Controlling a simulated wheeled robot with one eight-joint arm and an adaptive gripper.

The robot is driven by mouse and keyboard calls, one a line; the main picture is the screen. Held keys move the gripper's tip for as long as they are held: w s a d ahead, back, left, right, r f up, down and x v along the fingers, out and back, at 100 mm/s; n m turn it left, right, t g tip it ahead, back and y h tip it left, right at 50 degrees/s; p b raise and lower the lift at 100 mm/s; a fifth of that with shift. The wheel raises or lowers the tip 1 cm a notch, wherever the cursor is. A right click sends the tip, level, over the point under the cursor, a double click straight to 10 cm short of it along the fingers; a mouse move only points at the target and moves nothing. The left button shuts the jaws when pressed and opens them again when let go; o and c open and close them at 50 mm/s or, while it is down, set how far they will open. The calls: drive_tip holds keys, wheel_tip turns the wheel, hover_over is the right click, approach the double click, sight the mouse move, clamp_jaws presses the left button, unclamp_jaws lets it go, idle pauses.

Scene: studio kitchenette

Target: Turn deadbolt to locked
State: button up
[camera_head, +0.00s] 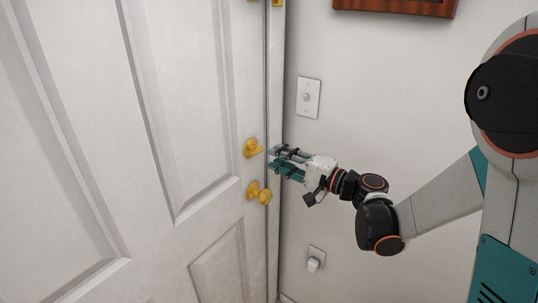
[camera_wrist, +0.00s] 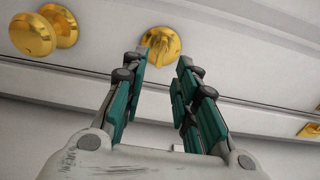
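The brass deadbolt (camera_head: 252,148) is on the white door, above the brass door knob (camera_head: 258,193). In the wrist view the deadbolt (camera_wrist: 160,44) shows as a round plate with a thumb-turn, just beyond the fingertips. The knob (camera_wrist: 36,33) is at the upper left there. My gripper (camera_head: 276,160) is at the door's right edge, just right of the deadbolt. In the wrist view my gripper (camera_wrist: 166,68) is open, with its two teal fingers apart and nothing between them. Whether a fingertip touches the deadbolt is unclear.
The white door (camera_head: 190,110) looks closed against its frame. A light switch (camera_head: 307,97) and a lower wall fitting (camera_head: 315,260) are on the wall to the right. A wooden frame (camera_head: 395,8) hangs at the top. The wall around my arm is otherwise bare.

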drive_tip(key=v, duration=0.6)
drive_tip(key=shift+s+d, duration=0.25)
drive_tip(key=shift+d, duration=0.1)
drive_tip(key=s+a+f+n+g+h, duration=0.1)
drive_tip(key=s+f+n+g+h, duration=0.2)
drive_tip(key=s+h, duration=0.5)
drive_tip(key=s+d+n+h, duration=0.2)
drive_tip(key=s+d, duration=0.3)
drive_tip(key=s, duration=0.3)
drive_tip(key=s+d+n+g+h, duration=0.1)
drive_tip(key=s+d+n+h, duration=0.1)
drive_tip(key=s+d+h, duration=0.2)
drive_tip(key=shift+s+d+f+n, duration=0.15)
drive_tip(key=shift+s+d+n, duration=0.35)
drive_tip(key=shift+s, duration=1.35)
